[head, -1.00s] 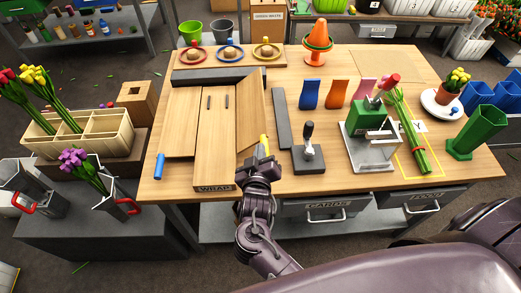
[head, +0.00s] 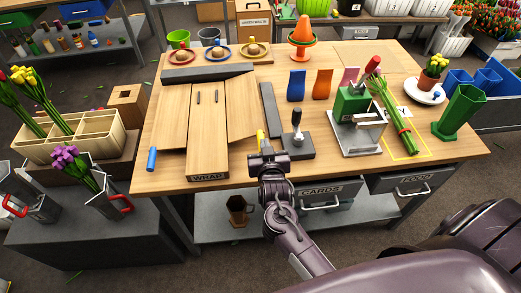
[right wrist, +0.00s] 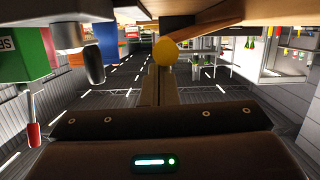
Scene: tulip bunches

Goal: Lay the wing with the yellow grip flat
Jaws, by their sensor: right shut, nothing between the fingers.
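The wooden wrap board (head: 207,140) lies on the table, with a left wing (head: 173,120) that looks flat. The right wing (head: 241,108) carries the yellow grip (head: 261,136). Its lower edge slants upward to the right, so it looks partly raised; the exact angle is hard to tell. My right gripper (head: 268,158) is shut and empty at the table's front edge, just below the yellow grip. In the right wrist view, the rounded yellow grip (right wrist: 165,52) is just past the fingertips (right wrist: 158,82); contact is unclear. My left gripper is not in view.
A dark grey bar (head: 271,108) lies right of the wing. A black-handled press (head: 297,143) stands close to the right of my gripper. The blue grip (head: 152,159) is on the left wing. A green machine (head: 352,105) stands farther right.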

